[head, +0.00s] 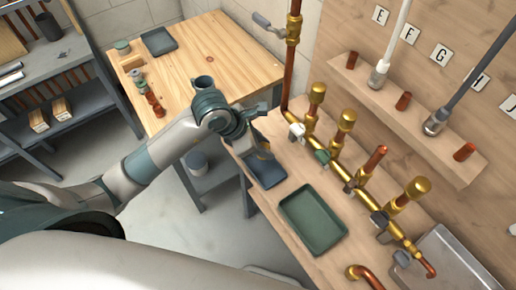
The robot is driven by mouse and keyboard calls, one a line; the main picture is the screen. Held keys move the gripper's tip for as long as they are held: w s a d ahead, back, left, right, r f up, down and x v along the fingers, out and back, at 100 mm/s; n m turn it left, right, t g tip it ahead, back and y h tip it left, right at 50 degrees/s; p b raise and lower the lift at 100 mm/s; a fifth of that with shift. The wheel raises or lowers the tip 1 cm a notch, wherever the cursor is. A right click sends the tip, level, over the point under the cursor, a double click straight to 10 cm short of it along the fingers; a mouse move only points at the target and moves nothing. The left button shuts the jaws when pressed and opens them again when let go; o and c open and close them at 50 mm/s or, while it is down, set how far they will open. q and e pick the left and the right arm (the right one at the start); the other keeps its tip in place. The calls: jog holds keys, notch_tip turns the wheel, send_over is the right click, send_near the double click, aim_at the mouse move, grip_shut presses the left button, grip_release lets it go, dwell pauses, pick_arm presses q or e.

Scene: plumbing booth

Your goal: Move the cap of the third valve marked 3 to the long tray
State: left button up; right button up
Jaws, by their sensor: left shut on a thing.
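A brass pipe with several valve stems runs along the right workbench. Brass caps sit on the first stem (316,93), the second stem (346,120) and the last stem (418,188). The third stem (374,159) shows bare copper with no cap; no number 3 is readable. My left gripper (265,152) is shut over a blue tray (268,182) at the bench's left end. A small gold-brown bit shows at its fingers, apparently the cap, mostly hidden. A wider green tray (313,221) lies empty in front of the pipe. My right gripper is out of view.
A wooden shelf (400,115) with copper stubs and hanging tools is on the right wall. A grey metal basin (450,270) is at the lower right. A second wooden table (215,55) holds small fittings and a dark tray (159,41).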

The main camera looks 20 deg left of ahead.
pick_arm(q)
jog(key=shift+w+a+f, duration=0.25)
jog(key=shift+a+f, duration=0.1)
jog(key=shift+a, duration=0.2)
jog(key=shift+w+a+f, duration=0.25)
jog(key=shift+a+f, duration=0.1)
jog(key=shift+a, duration=0.15)
jog(key=shift+f+p, duration=1)
jog(key=shift+f, duration=1)
jog(key=shift+f, duration=0.1)
jog(key=o, duration=1.1)
